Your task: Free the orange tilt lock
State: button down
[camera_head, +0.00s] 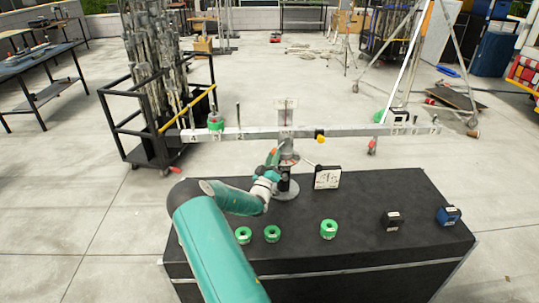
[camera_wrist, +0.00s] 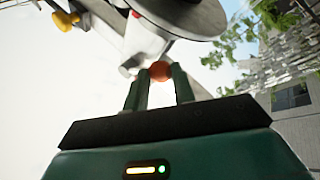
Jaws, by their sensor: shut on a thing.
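The orange tilt lock (camera_wrist: 160,71) is a small round knob under a grey-white fitting in the wrist view. My gripper (camera_wrist: 161,80) has its two dark green fingers on either side of it and is shut on it. The fingers hide part of the knob's sides. In the head view my gripper (camera_head: 274,164) reaches up to the stand (camera_head: 286,187) under the long beam (camera_head: 350,131). The lock itself is too small to make out there. A yellow knob (camera_head: 320,136) sits on the beam to the right of the stand.
The black table (camera_head: 380,190) carries green rings (camera_head: 328,229), a dark block (camera_head: 392,221), a blue block (camera_head: 448,215) and a white-faced dial box (camera_head: 327,177) close to the stand. A black cart with a yellow rail (camera_head: 188,108) stands behind left. The table's right part is mostly clear.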

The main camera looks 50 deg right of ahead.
jog(key=n+t, duration=0.1)
jog(key=n, duration=0.1)
jog(key=s+d+n+t, duration=0.1)
jog(key=f+n+t, duration=0.1)
jog(key=n, duration=0.1)
jog(key=shift+s+d+n+t, duration=0.2)
jog(key=shift+d+n+t, duration=0.1)
jog(key=shift+t, duration=0.1)
jog(key=shift+r, duration=0.1)
jog(key=c, duration=1.2)
grip_release()
jog(key=shift+d, duration=0.1)
jog(key=shift+o, duration=0.2)
jog(key=shift+s, duration=0.1)
jog(key=shift+s+f, duration=0.1)
jog(key=shift+f, duration=0.25)
